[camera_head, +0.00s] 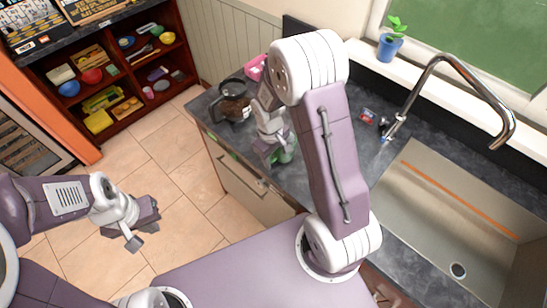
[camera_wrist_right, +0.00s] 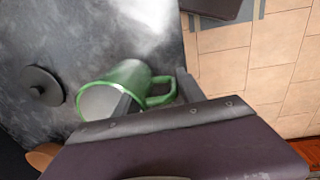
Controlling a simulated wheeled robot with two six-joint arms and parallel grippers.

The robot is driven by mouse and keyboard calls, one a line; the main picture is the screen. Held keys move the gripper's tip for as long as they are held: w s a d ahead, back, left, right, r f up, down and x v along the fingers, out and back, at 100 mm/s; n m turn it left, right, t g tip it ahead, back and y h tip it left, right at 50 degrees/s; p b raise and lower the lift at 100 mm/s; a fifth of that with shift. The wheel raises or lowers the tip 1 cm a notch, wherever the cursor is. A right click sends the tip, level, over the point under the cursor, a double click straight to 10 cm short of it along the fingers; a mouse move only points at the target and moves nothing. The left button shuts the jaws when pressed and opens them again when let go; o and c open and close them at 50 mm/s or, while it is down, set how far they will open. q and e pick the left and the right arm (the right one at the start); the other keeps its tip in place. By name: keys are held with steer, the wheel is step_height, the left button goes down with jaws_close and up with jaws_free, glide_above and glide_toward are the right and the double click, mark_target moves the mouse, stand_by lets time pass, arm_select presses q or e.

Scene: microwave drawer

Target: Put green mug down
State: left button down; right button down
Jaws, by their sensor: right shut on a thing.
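The green mug (camera_wrist_right: 128,72) is in my right gripper (camera_wrist_right: 155,96), with its handle toward the right finger. In the right wrist view the mug lies sideways in the picture, over the dark countertop. In the head view only a bit of the mug's green (camera_head: 284,157) shows below the right gripper (camera_head: 272,150), near the counter's front edge. I cannot tell whether the mug touches the counter. My left gripper (camera_head: 142,226) is open and empty, above the tiled floor.
A glass coffee pot (camera_head: 234,106) stands on the counter (camera_head: 222,132) left of the right gripper. A dark round lid (camera_wrist_right: 42,86) lies near the mug. The sink (camera_head: 440,215) and faucet (camera_head: 440,62) are to the right. Shelves (camera_head: 120,70) stand at the back left.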

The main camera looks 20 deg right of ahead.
steer(key=shift+f, duration=0.55)
steer(key=shift+w+f, duration=0.1)
steer(key=shift+w, duration=0.1)
steer(key=shift+s+f, duration=0.15)
steer(key=c, duration=0.9)
jaws_free()
steer(key=shift+o, duration=1.1)
